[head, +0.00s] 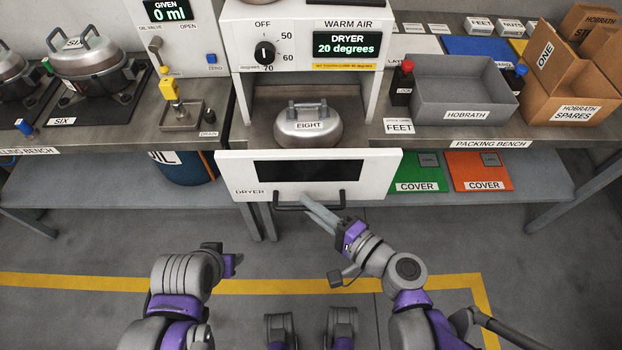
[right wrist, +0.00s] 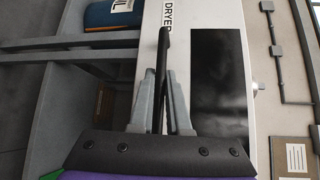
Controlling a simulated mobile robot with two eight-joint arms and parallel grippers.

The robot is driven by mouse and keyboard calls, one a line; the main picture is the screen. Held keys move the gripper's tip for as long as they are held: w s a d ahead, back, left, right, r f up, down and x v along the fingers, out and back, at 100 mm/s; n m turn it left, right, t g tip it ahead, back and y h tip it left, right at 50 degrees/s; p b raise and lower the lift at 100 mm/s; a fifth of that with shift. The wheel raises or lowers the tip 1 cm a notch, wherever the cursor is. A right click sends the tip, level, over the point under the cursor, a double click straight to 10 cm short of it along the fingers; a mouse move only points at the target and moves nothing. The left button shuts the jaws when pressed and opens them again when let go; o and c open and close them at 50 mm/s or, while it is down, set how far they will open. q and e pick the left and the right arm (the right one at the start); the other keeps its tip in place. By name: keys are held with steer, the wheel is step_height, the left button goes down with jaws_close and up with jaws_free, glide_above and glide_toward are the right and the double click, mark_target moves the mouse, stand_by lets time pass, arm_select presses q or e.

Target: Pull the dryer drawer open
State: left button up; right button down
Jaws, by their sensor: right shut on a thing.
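The dryer drawer's white front (head: 375,175) has a dark window, a DRYER label and a dark bar handle (head: 290,207). The front stands forward of the bench edge, and a grey domed unit labelled EIGHT (head: 308,124) shows behind it, under the dryer housing.
The dryer housing (head: 235,45) reads 20 degrees above the drawer. A grey tray (head: 455,90) and cardboard boxes (head: 570,75) stand on the packing bench at right. Green (head: 416,172) and orange (head: 480,171) covers lie on the shelf below. The floor in front is open.

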arm_select(q)
steer(key=shift+r, duration=0.3)
arm_select(e)
steer(key=shift+s, duration=1.5)
steer(key=c, duration=0.9)
jaws_free()
